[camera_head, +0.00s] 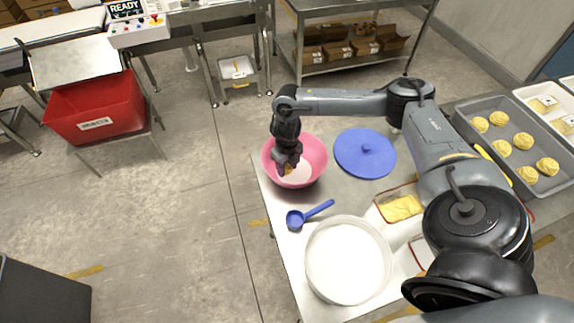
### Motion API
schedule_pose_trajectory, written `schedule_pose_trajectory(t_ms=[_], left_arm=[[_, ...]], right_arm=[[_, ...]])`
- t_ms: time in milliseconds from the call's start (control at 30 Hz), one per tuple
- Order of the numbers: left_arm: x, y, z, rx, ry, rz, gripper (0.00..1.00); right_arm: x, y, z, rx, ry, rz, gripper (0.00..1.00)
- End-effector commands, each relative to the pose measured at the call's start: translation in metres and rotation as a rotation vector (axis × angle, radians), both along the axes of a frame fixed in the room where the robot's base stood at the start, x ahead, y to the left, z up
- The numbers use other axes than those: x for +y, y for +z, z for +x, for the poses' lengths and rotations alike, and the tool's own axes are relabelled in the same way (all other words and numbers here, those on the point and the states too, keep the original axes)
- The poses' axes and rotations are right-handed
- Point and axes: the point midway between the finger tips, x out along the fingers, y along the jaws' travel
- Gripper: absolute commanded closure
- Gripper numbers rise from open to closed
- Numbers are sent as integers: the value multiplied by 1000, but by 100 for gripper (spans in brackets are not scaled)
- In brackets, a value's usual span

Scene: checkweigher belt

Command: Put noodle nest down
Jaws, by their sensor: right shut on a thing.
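My right gripper (287,168) is shut on a yellow noodle nest (288,169). It holds the nest over the pink bowl (320,148), near the bowl's left inner side. Only a small bit of the nest shows below the fingers, and I cannot tell whether it touches the bowl or its pale contents. Several more noodle nests (502,148) sit in a grey tray (485,106) at the right. My left gripper is not in view.
A blue lid (365,153) lies right of the bowl. A blue scoop (296,219) and a round white tub (348,260) stand in front. A container with yellow contents (400,207) is beside my arm. A red bin (95,108) stands far left.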

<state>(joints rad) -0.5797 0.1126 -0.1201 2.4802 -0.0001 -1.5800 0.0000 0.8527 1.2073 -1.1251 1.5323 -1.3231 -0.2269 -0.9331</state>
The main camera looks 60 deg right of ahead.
Motion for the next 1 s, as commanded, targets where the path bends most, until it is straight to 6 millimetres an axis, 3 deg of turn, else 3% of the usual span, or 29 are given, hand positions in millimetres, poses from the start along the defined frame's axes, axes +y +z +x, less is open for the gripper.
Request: schedule_pose_trajectory(t_ms=[333,367,533,800,1000], left_arm=[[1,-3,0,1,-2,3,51],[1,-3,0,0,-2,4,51],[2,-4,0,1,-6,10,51],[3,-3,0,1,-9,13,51],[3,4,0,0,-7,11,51]], right_arm=[[0,-7,0,0,0,0,82],[0,-7,0,0,0,0,52],[0,-7,0,0,0,0,28],[0,-5,0,-1,0,1,28],[0,12,1,-4,0,1,28]])
